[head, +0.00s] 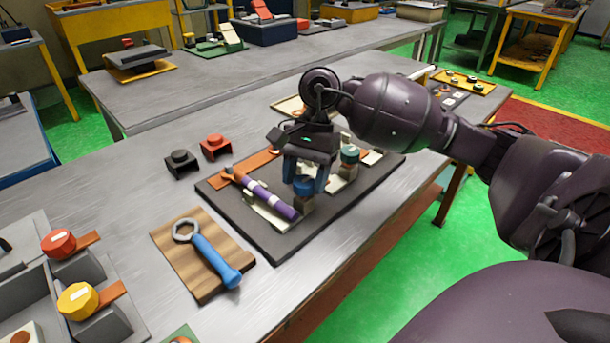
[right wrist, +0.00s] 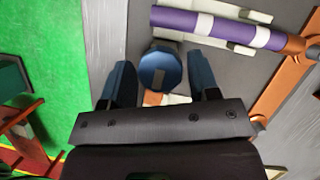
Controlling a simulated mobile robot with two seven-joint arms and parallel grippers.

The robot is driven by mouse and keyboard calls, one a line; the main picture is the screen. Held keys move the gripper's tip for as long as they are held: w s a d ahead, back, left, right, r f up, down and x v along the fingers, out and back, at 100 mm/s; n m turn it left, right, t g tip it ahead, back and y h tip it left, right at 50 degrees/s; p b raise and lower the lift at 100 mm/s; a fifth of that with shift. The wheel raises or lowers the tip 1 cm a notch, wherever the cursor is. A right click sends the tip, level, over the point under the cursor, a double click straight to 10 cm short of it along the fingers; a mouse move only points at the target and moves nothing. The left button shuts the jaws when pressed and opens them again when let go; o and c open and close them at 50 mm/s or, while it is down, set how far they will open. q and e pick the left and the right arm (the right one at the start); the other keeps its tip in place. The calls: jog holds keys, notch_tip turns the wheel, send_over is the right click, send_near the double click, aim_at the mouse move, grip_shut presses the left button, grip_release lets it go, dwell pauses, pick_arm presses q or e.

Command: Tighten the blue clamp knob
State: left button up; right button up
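The blue clamp knob (right wrist: 160,70) is a round cap on the dark fixture board (head: 270,243). It also shows in the head view (head: 304,187), just under my right gripper. My right gripper (head: 306,180) points down with its two blue fingers apart. In the right wrist view the fingers (right wrist: 159,75) stand on either side of the knob with a narrow gap at each side; I cannot tell whether their tips reach its full height. A purple rod with white bands (head: 265,197) lies in a holder beside the knob. My left gripper is not in view.
A green-topped knob (head: 350,155) stands on the same board, right of the gripper. A blue-handled ring wrench (head: 213,254) lies on a wooden board in front. Black (head: 181,163) and red (head: 215,146) blocks sit behind. A grey bin (head: 105,325) with red and yellow knobs is at the left.

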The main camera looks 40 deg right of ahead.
jog(key=c, duration=0.6)
jog(key=shift+o, duration=0.2)
